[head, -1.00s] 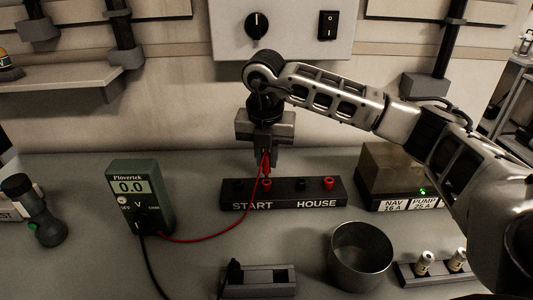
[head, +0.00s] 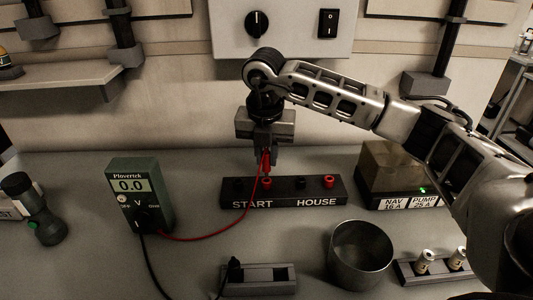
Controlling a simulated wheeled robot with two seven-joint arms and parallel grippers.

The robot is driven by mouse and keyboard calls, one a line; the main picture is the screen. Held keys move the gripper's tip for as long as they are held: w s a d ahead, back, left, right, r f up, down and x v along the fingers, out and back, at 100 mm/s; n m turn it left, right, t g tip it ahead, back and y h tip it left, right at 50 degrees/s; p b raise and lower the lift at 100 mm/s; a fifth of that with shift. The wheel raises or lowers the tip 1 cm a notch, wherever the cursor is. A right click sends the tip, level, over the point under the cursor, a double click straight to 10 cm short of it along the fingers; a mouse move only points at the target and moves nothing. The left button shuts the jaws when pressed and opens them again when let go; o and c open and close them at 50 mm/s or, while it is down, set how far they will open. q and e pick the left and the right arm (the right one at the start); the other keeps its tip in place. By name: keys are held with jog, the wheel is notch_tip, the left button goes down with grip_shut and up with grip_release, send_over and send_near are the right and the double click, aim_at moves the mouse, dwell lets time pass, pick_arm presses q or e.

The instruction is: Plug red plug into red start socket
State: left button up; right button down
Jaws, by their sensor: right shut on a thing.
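The red plug (head: 266,164) is held in my right gripper (head: 264,158), pointing down. It is directly above the red start socket (head: 267,183) on the black socket block (head: 285,196), marked START and HOUSE. The plug's tip is very close to the socket; I cannot tell whether it touches or is inside it. A red lead runs from the plug to the green meter (head: 140,197), which reads 0.0. A black start socket (head: 238,184) is left of the red one. My left gripper is not in view.
A red house socket (head: 329,182) and a black one (head: 303,185) are on the block's right. A metal cup (head: 361,256) stands in front. A low grey holder (head: 259,281) has a black plug (head: 234,270) at its left end. A fuse box (head: 394,178) stands at right.

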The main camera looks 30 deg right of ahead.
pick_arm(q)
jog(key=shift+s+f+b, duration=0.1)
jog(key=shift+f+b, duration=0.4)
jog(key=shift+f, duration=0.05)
pick_arm(e)
jog(key=shift+f, duration=0.55)
pick_arm(q)
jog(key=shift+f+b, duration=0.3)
jog(key=shift+b, duration=0.3)
pick_arm(e)
jog(key=shift+f, duration=0.85)
jog(key=c, duration=1.3)
grip_release()
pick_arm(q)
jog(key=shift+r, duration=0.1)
pick_arm(e)
jog(key=shift+r, duration=0.45)
pick_arm(q)
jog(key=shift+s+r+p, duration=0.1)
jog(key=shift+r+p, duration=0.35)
jog(key=shift+p, duration=0.3)
pick_arm(e)
jog(key=r, duration=0.5)
jog(key=s+a+r, duration=0.1)
jog(key=r, duration=0.9)
jog(key=shift+s+a, duration=0.15)
jog(key=shift+s, duration=0.1)
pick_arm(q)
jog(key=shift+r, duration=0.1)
